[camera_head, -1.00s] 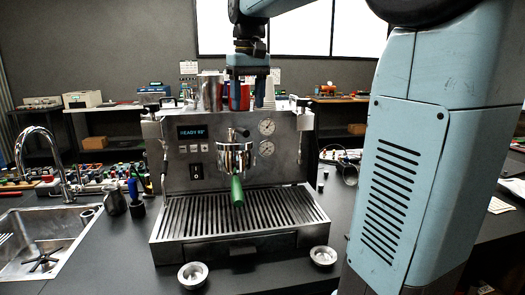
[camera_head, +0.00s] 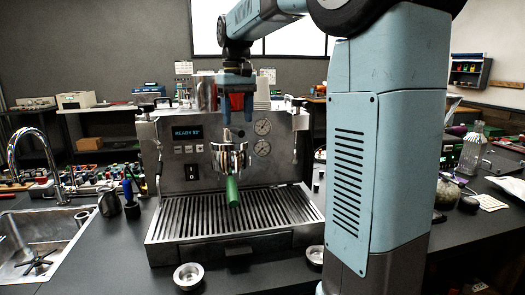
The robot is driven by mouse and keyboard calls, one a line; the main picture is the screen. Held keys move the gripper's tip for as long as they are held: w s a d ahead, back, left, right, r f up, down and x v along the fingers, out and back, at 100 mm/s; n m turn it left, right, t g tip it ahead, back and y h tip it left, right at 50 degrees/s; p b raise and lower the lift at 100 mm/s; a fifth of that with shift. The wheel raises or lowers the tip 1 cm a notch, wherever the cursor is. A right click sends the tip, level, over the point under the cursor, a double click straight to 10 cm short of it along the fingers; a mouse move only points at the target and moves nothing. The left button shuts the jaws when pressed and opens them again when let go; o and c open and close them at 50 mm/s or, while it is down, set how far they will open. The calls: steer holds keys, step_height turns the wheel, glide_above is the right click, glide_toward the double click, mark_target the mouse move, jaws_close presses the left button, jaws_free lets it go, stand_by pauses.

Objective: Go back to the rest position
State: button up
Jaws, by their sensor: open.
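My gripper (camera_head: 237,104) is open and points down, in front of the upper middle of the espresso machine (camera_head: 172,165). It appears empty, with a red cup (camera_head: 237,101) showing between its fingers, seemingly on the machine's top behind it. The portafilter with a green handle (camera_head: 232,191) sits at the machine's group head, below my gripper and apart from it. The machine's display reads READY with a temperature. My blue arm stands on the right and hides part of the counter.
A sink with a tap (camera_head: 38,158) is at the left. Two small metal cups (camera_head: 188,276) (camera_head: 315,255) stand in front of the drip tray (camera_head: 238,218). A dark pitcher (camera_head: 109,203) is left of the machine. A glass bottle (camera_head: 472,149) and jars stand right of my arm.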

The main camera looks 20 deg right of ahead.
steer(key=shift+f, duration=2.05)
steer(key=shift+c, duration=0.3)
steer(key=c, duration=0.4)
